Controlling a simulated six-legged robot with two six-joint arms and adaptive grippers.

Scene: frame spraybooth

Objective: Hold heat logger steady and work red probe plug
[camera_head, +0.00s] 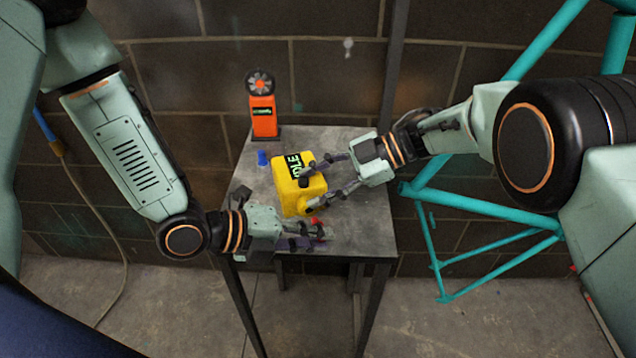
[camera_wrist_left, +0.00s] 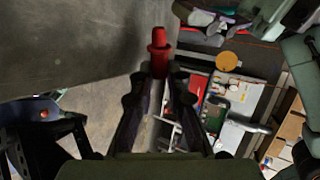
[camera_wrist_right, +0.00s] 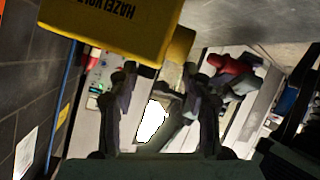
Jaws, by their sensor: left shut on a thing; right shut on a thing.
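The yellow heat logger (camera_head: 291,190) stands on the grey table, its display reading "IDLE". My right gripper (camera_head: 312,183) is shut on the logger from the right, one finger on each side. In the right wrist view the logger's yellow body (camera_wrist_right: 110,28) fills the top, with part of its lettering readable. My left gripper (camera_head: 320,235) is shut on the red probe plug (camera_wrist_left: 158,52), which stands upright between its fingertips in the left wrist view. The plug also shows in the right wrist view (camera_wrist_right: 228,67), apart from the logger. The logger's socket cannot be made out.
The grey table (camera_head: 367,215) is small, with its front edge near my left gripper. A small blue object (camera_head: 262,157) sits left of the logger. An orange device with a fan-like top (camera_head: 264,115) stands at the back left. A teal tubular frame (camera_head: 480,207) is on the right.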

